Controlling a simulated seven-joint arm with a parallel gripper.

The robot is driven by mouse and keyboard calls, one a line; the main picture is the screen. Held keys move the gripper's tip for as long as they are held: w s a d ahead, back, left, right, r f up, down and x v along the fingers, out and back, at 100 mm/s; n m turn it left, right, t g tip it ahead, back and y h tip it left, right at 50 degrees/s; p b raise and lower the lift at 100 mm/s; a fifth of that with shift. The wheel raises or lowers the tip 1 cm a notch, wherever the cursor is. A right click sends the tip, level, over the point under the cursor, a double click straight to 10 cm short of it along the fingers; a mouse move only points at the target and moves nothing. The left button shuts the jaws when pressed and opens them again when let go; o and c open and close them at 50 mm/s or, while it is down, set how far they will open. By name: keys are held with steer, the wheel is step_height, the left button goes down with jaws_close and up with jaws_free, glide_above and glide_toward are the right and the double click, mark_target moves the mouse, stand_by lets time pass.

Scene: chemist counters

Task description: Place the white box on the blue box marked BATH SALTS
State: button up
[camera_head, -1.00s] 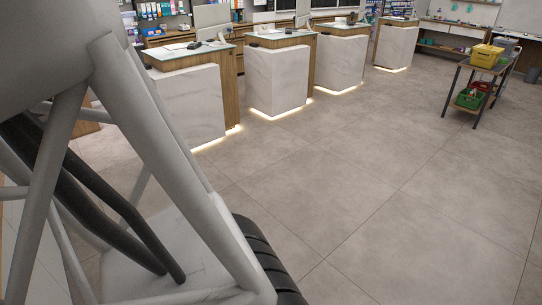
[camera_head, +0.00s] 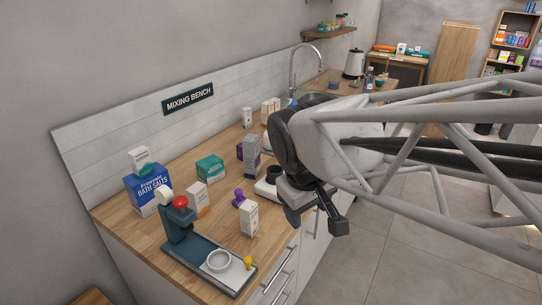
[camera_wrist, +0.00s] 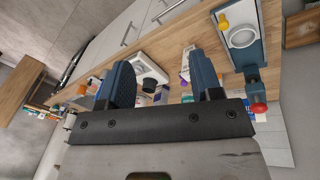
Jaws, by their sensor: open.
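The blue box marked BATH SALTS (camera_head: 148,192) stands at the left end of the wooden bench by the wall. A small white and teal box (camera_head: 139,156) shows at its top; I cannot tell if it rests on it or stands behind. Other white boxes stand on the bench: one with an orange mark (camera_head: 198,197) right of the blue box, one near the front edge (camera_head: 249,218), and one further back (camera_head: 247,117). Which one the task means is unclear. My gripper (camera_head: 316,220) is open and empty by the bench's front edge; its apart fingers (camera_wrist: 163,78) show in the wrist view.
A purple pestle-like thing (camera_head: 239,198), teal box (camera_head: 210,168), grey-purple box (camera_head: 250,154) and white scale-like device (camera_head: 268,187) crowd the bench. A sink tap (camera_head: 304,62) is behind.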

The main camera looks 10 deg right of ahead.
steer(key=s+d+f+m+y, duration=0.1)
steer(key=s+f+m, duration=0.1)
steer(key=s, duration=0.3)
steer(key=shift+s+d+m+t+y, duration=0.3)
steer(key=shift+s+m+t, duration=0.1)
steer(key=shift+m, duration=0.5)
